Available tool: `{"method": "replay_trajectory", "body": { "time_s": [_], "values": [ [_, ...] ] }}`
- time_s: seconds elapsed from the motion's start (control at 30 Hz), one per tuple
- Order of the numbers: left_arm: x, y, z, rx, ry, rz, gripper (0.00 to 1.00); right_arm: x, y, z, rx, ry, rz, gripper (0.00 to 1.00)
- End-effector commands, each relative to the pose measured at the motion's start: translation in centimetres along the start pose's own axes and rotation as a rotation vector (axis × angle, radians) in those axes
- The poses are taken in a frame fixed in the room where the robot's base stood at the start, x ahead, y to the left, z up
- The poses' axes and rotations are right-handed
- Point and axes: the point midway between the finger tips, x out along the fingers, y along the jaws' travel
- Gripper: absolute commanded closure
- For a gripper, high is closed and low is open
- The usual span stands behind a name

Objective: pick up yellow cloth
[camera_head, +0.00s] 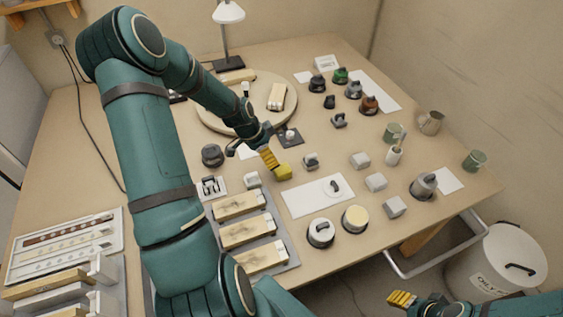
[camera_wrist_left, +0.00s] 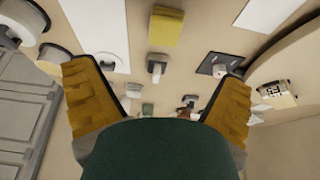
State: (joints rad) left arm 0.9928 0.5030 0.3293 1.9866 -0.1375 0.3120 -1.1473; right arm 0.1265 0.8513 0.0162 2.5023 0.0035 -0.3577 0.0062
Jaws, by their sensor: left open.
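The yellow cloth (camera_head: 283,171) is a small folded block lying on the bench near its middle. It also shows in the left wrist view at the top (camera_wrist_left: 166,27), beyond the fingertips. My left gripper (camera_head: 269,158) is just beside the cloth in the head view. In the left wrist view the gripper (camera_wrist_left: 158,76) has its two yellow-padded fingers wide apart, with nothing held between them. My right gripper (camera_head: 402,299) is at the lower right, off the bench front; whether its fingers are apart cannot be told.
A round board (camera_head: 213,122) with a wooden block lies behind the left gripper. A grey tray of wooden blocks (camera_head: 271,228) is in front. A white sheet (camera_head: 300,202), several grey blocks and lidded pots surround the cloth. A white bin (camera_head: 500,262) stands right of the bench.

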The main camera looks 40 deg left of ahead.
Motion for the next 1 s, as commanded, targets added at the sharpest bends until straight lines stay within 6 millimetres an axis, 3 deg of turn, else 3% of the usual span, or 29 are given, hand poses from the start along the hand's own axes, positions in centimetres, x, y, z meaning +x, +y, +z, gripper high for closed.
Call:
{"method": "replay_trajectory", "body": {
  "time_s": [0.17,0.5,0.77,1.0],
  "values": [
    [1.1,0.0,0.0,0.001,0.000,0.003,0.04,0.2,0.1,0.1,0.001,-0.002,0.001,0.53],
    [7.2,0.0,0.0,0.001,0.000,0.002,0.04,1.1,0.5,0.5,-0.001,-0.010,0.000,0.53],
    [9.0,-0.1,0.0,0.000,0.000,0.001,0.04,1.3,0.5,0.6,-0.003,-0.013,-0.001,0.53],
    [12.3,-0.7,0.1,0.000,-0.001,0.002,0.04,1.8,0.8,0.8,-0.004,-0.018,-0.001,0.53]
  ]
}}
